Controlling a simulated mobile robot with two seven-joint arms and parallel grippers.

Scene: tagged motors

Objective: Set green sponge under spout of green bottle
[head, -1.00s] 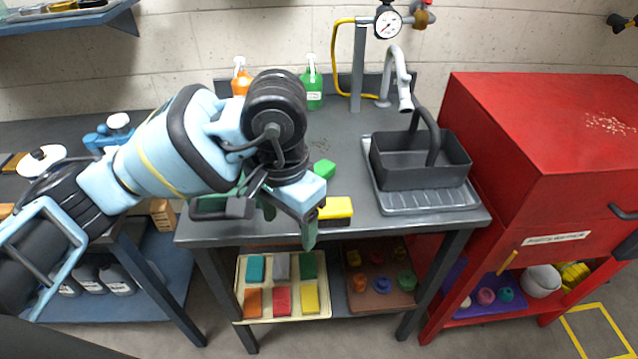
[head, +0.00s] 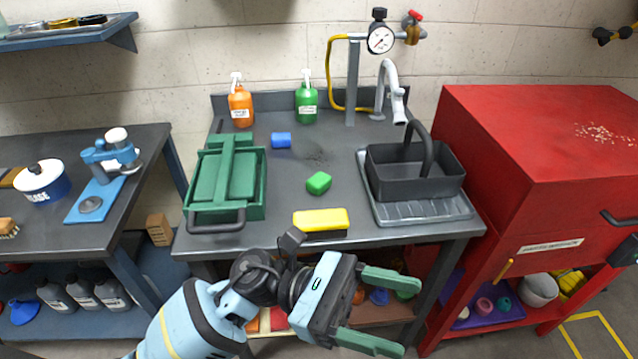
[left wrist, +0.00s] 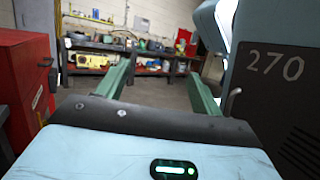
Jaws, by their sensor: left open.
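The green bottle (head: 307,104) stands upright at the back of the grey table, with a pale spout on top. A small green block, which looks like the green sponge (head: 319,183), lies on the tabletop in front of it, apart from the bottle. My left gripper (head: 392,315) is in front of the table's near edge, lower right of the sponge, with its green fingers spread and nothing between them. In the left wrist view the open fingers (left wrist: 160,75) point out into the room.
An orange bottle (head: 240,106), a blue block (head: 281,141), a green toolbox (head: 196,205) and a yellow-and-black sponge (head: 320,219) share the table (head: 370,238). A dark basket (head: 440,185) sits on a grey tray at right, below a faucet (head: 390,85). A red cabinet (head: 530,150) stands right.

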